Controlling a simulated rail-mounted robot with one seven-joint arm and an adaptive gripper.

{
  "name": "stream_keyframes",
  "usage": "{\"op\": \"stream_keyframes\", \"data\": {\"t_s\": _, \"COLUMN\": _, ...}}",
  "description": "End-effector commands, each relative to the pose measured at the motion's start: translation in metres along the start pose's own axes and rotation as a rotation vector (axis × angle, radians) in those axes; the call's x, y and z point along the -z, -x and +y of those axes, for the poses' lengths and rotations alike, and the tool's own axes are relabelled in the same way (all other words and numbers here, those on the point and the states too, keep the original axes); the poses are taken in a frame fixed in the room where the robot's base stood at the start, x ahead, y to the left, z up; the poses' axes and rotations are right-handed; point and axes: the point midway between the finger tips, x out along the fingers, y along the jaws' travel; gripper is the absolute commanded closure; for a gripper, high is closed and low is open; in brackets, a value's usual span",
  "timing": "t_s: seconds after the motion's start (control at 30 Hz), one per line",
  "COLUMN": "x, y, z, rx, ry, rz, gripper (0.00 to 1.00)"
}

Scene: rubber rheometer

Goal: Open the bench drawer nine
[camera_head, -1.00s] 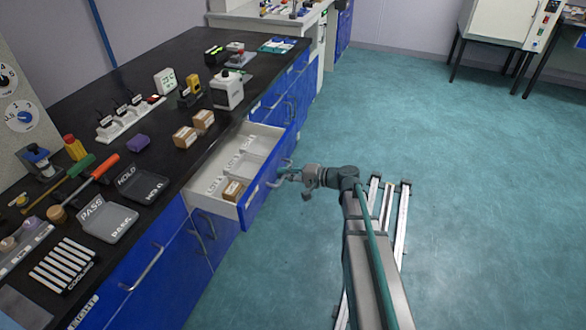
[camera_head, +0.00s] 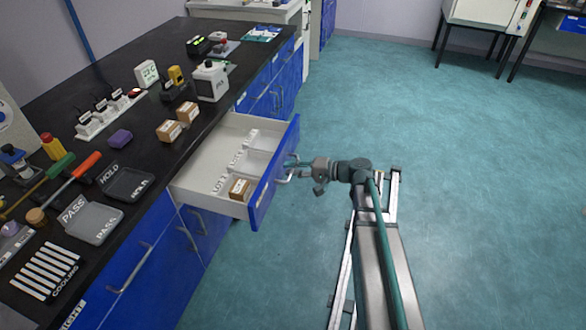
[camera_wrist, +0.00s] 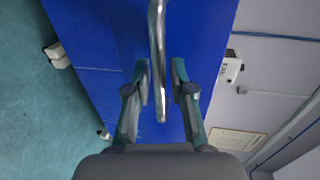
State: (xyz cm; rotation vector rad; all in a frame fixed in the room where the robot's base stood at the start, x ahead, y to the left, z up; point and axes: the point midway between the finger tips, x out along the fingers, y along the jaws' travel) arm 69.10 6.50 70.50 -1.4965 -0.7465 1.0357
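A blue-fronted bench drawer (camera_head: 262,200) stands pulled out from the bench, its white inside showing a small brown box (camera_head: 240,188) and compartments lettered "LOT". No number is readable on its front. Its metal handle (camera_wrist: 157,50) runs between the two fingers of my gripper (camera_wrist: 160,85) in the wrist view. The fingers are spread, with a gap on each side of the handle. In the head view, my gripper (camera_head: 294,166) is at the handle on the drawer's outer side.
The black bench top (camera_head: 120,75) carries boxes, trays and instruments. A closed blue drawer with a handle (camera_head: 138,270) lies nearer, left of the open one. The teal floor (camera_head: 460,190) to the right is clear.

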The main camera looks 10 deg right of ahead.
Motion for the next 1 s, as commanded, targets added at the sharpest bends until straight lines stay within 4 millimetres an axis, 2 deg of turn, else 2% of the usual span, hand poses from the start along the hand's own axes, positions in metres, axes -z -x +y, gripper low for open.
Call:
{"op": "stream_keyframes", "data": {"t_s": 0.47, "x": 0.000, "y": 0.006, "z": 0.000, "rx": 0.000, "ry": 0.000, "rz": 0.003, "gripper": 0.63}}
{"op": "stream_keyframes", "data": {"t_s": 0.67, "x": 0.000, "y": 0.034, "z": 0.000, "rx": 0.000, "ry": 0.000, "rz": 0.005, "gripper": 0.63}}
{"op": "stream_keyframes", "data": {"t_s": 1.0, "x": 0.000, "y": 0.097, "z": 0.000, "rx": 0.000, "ry": 0.000, "rz": 0.004, "gripper": 0.63}}
